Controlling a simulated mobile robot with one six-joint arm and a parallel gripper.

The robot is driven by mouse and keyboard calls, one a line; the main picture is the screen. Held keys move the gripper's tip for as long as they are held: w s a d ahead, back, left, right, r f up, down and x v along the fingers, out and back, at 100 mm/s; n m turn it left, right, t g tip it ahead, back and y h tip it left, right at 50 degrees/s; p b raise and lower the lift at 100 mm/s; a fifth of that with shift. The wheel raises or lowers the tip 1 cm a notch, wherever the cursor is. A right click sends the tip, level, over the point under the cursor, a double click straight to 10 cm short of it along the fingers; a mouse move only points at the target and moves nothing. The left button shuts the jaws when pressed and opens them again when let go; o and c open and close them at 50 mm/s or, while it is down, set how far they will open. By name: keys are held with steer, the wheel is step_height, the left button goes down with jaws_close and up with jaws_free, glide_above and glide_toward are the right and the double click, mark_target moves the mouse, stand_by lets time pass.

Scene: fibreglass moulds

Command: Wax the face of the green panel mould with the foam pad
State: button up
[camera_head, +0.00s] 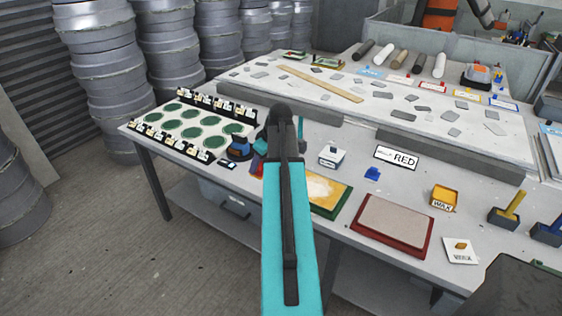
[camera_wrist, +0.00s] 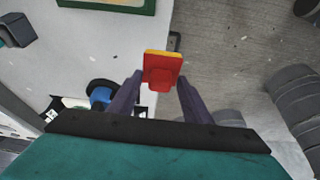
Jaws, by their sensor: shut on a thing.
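The foam pad (camera_wrist: 163,70), a red block with a yellow layer along its far edge, is between the fingertips of my gripper (camera_wrist: 160,82) in the wrist view. My gripper is shut on its red part. A bit of red beside my arm in the head view (camera_head: 257,167) looks like the same pad. The green panel mould (camera_head: 335,207) lies on the front of the bench, partly hidden by my arm; its face has a yellowish patch with paler edges. Its green edge (camera_wrist: 150,8) shows at the top of the wrist view, apart from the pad.
A red-framed panel (camera_head: 425,246) lies right of the green mould. Farther right are a yellow wax tin (camera_head: 443,198) and a white card (camera_head: 460,254). A dark-blue object (camera_head: 239,147) stands left of my arm. Stacked grey drums (camera_head: 100,75) stand behind.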

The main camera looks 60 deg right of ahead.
steer(key=s+d, duration=0.6)
steer(key=d, duration=0.1)
steer(key=shift+p, duration=0.4)
steer(key=shift+s+f, duration=0.1)
steer(key=shift+f, duration=0.05)
